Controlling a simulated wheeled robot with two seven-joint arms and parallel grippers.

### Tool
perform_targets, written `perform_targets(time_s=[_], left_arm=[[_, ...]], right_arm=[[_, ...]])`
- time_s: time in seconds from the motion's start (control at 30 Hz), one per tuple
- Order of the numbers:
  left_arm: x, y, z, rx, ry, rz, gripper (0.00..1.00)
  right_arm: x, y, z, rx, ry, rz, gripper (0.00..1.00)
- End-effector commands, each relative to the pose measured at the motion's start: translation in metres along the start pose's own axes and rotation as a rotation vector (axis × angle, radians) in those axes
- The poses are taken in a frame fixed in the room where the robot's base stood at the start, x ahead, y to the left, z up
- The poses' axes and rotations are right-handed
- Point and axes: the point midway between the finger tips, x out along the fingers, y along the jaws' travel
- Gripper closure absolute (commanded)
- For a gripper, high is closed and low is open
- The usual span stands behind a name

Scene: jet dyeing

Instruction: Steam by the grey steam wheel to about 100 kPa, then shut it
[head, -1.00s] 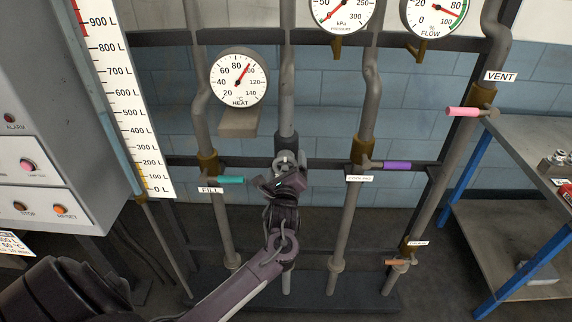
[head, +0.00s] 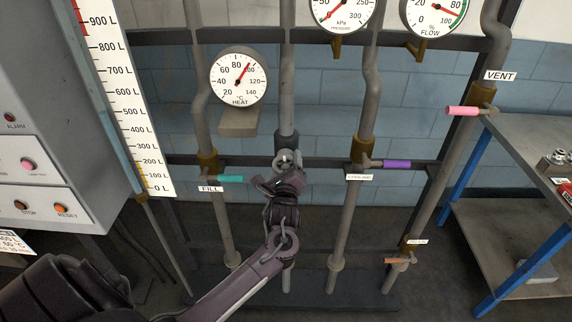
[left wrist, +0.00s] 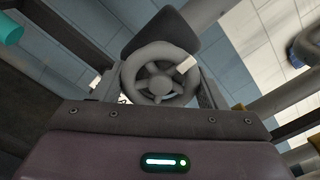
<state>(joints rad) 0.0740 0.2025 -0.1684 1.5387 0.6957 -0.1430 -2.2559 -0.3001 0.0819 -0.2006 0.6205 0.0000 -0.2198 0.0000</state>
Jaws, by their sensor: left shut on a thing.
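The grey steam wheel (head: 287,159) sits on the middle pipe, partly hidden by my left gripper (head: 285,174). In the left wrist view the wheel (left wrist: 160,73) shows its spokes and a pale mark on its upper right rim. My left gripper (left wrist: 158,92) is shut on the wheel, with a finger on either side of its rim. The pressure gauge (head: 342,12) is cut off by the top edge; its red needle points to the lower left, near the low end. My right gripper is out of view.
The teal fill handle (head: 230,179) is close on the left and the purple handle (head: 397,164) is on the right. The pink vent handle (head: 463,111) and orange handle (head: 397,261) are farther right. The heat gauge (head: 239,78) hangs above left.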

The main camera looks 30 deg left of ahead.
Motion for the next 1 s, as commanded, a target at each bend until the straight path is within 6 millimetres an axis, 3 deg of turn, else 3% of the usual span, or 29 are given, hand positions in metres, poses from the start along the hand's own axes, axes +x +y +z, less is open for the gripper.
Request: perform_targets(time_s=[0.5,1.0], left_arm=[[0.000,-0.002,0.002,-0.415,-0.001,0.002,0.57],[0.000,-0.002,0.002,-0.890,-0.002,0.002,0.57]], right_arm=[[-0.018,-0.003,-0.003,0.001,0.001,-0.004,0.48],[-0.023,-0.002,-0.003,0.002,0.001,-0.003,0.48]])
